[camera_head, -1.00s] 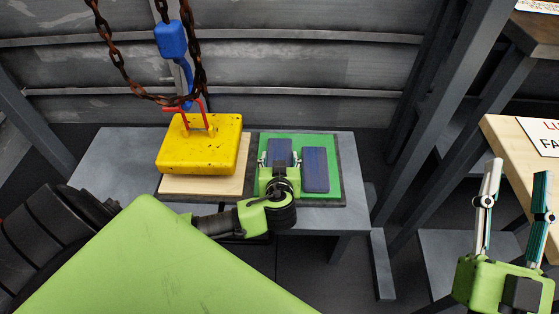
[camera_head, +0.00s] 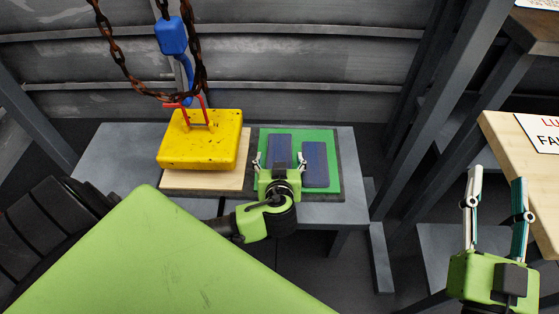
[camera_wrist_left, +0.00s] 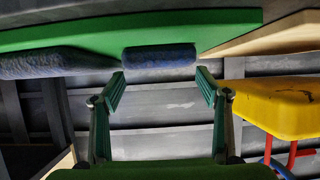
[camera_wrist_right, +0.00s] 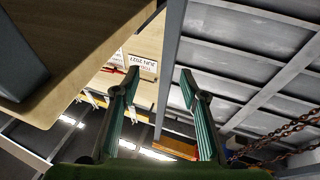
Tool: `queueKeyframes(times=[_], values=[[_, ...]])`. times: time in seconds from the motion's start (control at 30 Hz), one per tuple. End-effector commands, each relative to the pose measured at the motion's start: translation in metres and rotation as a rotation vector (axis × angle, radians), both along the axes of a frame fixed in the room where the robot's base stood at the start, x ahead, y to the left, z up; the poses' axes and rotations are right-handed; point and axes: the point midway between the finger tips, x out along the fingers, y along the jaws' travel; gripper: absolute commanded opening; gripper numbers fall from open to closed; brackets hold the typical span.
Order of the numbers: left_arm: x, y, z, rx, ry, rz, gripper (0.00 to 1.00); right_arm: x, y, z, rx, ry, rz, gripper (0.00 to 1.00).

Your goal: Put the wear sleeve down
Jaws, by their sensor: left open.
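Two dark blue sleeve-like pieces lie side by side on a green mat (camera_head: 327,139) on the grey bench. The left blue sleeve (camera_head: 280,146) lies just beyond the fingertips of my left gripper (camera_head: 280,160), which is open. In the left wrist view this sleeve (camera_wrist_left: 160,56) rests against the green surface, in line with the gap between the spread fingers (camera_wrist_left: 162,78). The right blue sleeve (camera_head: 315,166) lies beside it, apart from it. Its end also shows in the left wrist view (camera_wrist_left: 55,62). My right gripper (camera_head: 497,178) is open and empty, away from the bench.
A yellow block (camera_head: 199,140) with a red handle stands on a wooden board (camera_head: 205,181) left of the mat. Rusty chains (camera_head: 120,62) and a blue hook (camera_head: 172,36) hang over it. A grey post (camera_head: 440,120) and a wooden table (camera_head: 520,150) are at the right.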

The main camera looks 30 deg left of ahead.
Motion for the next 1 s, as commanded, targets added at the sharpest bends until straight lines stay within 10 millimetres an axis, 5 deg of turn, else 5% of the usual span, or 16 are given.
queueKeyframes(times=[0.4, 0.73, 0.9, 1.0], values=[[-0.051, -0.034, 0.031, -0.003, 0.0, 0.0, 0.68, 0.002, -0.011, -0.086, -0.104, 0.402, -0.024, 0.4], [-0.065, -0.051, 0.036, -0.011, 0.028, -0.035, 0.68, -0.006, -0.016, -0.113, -0.134, 0.521, -0.031, 0.4], [-0.062, -0.097, 0.03, -0.068, 0.131, -0.269, 0.68, -0.006, -0.016, -0.114, -0.134, 0.523, -0.031, 0.4], [-0.058, -0.131, 0.044, -0.097, 0.132, -0.465, 0.68, -0.006, -0.016, -0.114, -0.134, 0.522, -0.031, 0.4]])
